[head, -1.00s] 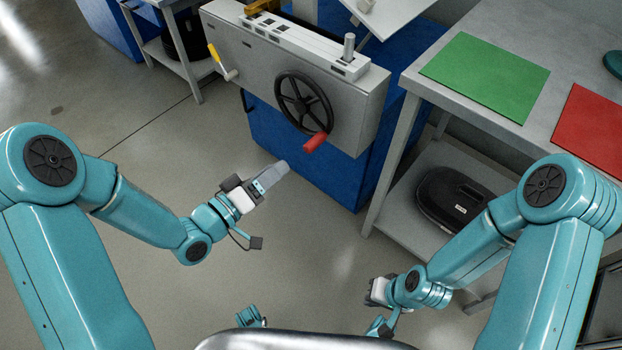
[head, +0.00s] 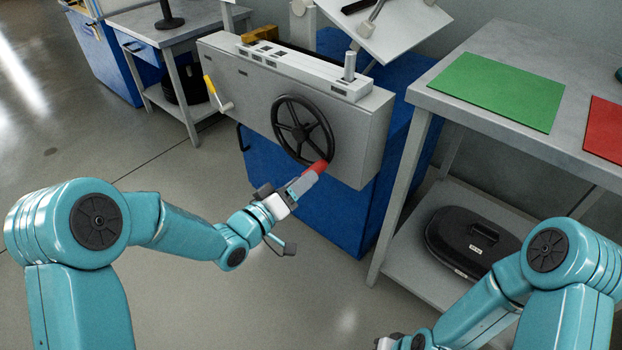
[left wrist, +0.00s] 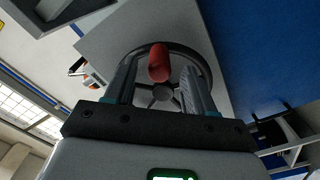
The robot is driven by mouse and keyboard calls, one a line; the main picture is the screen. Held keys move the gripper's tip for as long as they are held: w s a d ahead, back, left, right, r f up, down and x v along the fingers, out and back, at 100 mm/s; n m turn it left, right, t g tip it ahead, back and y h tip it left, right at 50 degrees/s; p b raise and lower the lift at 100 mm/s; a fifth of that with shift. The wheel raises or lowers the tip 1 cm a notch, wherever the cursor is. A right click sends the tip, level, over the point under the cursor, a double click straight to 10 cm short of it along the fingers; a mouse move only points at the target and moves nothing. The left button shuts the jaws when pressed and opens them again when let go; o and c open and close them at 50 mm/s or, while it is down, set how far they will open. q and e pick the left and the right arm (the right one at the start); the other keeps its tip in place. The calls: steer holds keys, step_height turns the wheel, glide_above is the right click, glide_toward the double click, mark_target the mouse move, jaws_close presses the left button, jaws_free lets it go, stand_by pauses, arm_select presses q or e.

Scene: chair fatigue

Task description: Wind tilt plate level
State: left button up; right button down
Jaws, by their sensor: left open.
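A black handwheel (head: 303,128) with a red handle (head: 317,166) is on the front of a grey machine box (head: 230,86). The white tilt plate (head: 395,28) stands slanted behind the box, cut off by the top edge of the head view. My left gripper (head: 305,182) is at the red handle, low on the wheel. In the left wrist view the red handle (left wrist: 159,64) shows between the two open fingers (left wrist: 158,82), with the wheel (left wrist: 160,96) behind. I cannot tell whether the fingers touch the handle. My right gripper (head: 390,343) is low in the head view, partly cut off.
A small yellow-handled crank (head: 211,88) is at the box's left. A grey table (head: 590,95) at the right holds a green mat (head: 497,91) and a red mat (head: 606,130). A black case (head: 472,242) lies on its lower shelf. The floor before the box is clear.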

arm_select(q)
steer(key=shift+b+x, duration=0.35)
steer(key=shift+x, duration=1.6)
arm_select(e)
steer(key=shift+w+f, duration=0.45)
steer(key=shift+f, duration=0.1)
arm_select(q)
jaws_close()
arm_select(e)
steer(key=shift+r, duration=0.1)
